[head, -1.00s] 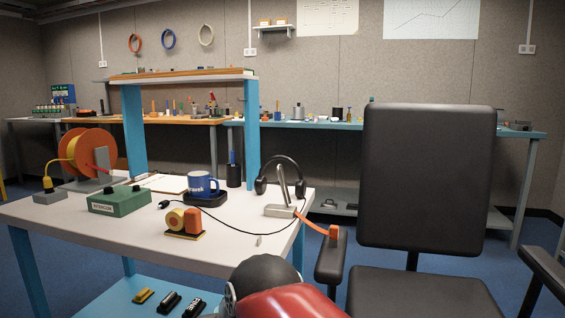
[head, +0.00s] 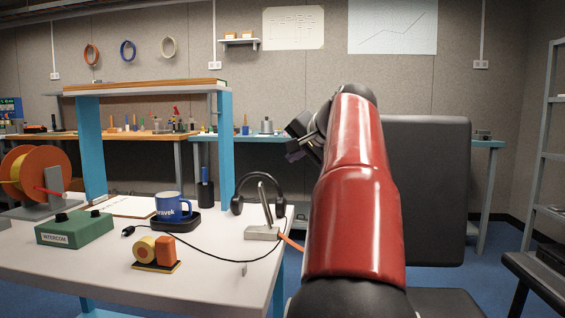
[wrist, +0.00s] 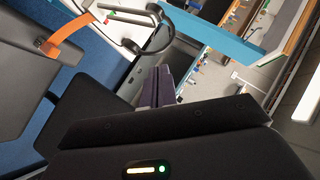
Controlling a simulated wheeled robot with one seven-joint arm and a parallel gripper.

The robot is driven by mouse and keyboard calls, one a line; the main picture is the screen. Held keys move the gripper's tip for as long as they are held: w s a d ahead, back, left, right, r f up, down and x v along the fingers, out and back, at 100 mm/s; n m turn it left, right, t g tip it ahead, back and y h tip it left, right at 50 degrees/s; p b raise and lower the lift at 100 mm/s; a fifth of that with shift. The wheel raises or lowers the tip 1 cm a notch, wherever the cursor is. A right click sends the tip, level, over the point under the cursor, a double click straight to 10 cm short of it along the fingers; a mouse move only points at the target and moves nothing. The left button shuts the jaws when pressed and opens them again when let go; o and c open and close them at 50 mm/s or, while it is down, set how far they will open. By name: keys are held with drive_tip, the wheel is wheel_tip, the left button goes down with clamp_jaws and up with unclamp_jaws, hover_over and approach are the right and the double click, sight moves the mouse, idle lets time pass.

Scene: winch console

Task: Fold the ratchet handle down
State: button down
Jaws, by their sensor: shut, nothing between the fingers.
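The ratchet is a light grey base (head: 262,233) at the right edge of the white table. Its metal handle (head: 266,203) stands up from the base, leaning slightly left, in front of the headphones. An orange strap (head: 291,243) runs from the base toward the chair and also shows at upper left in the wrist view (wrist: 65,35). My gripper (head: 295,142) is raised above and right of the handle, apart from it. In the wrist view its dark fingers (wrist: 160,87) are together and empty.
Black headphones (head: 238,206) stand right behind the handle. A blue mug (head: 172,208), a tape dispenser (head: 155,250), a green intercom box (head: 75,229) and a black cable share the table. A black office chair (head: 430,190) stands to the right, partly behind my arm.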

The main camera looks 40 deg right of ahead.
hover_over(266, 205)
drive_tip(key=s+d, duration=0.2)
drive_tip(key=s, duration=0.1)
wheel_tip(266, 205, down, 4)
drive_tip(key=shift+w+a+f+b, duration=0.3)
drive_tip(key=shift+w+a+f, duration=0.15)
drive_tip(key=shift+w+f, duration=0.25)
drive_tip(key=shift+w+a+f+b, duration=0.3)
drive_tip(key=shift+w+a+f, duration=0.15)
drive_tip(key=shift+f, duration=0.3)
drive_tip(key=shift+w+r, duration=0.1)
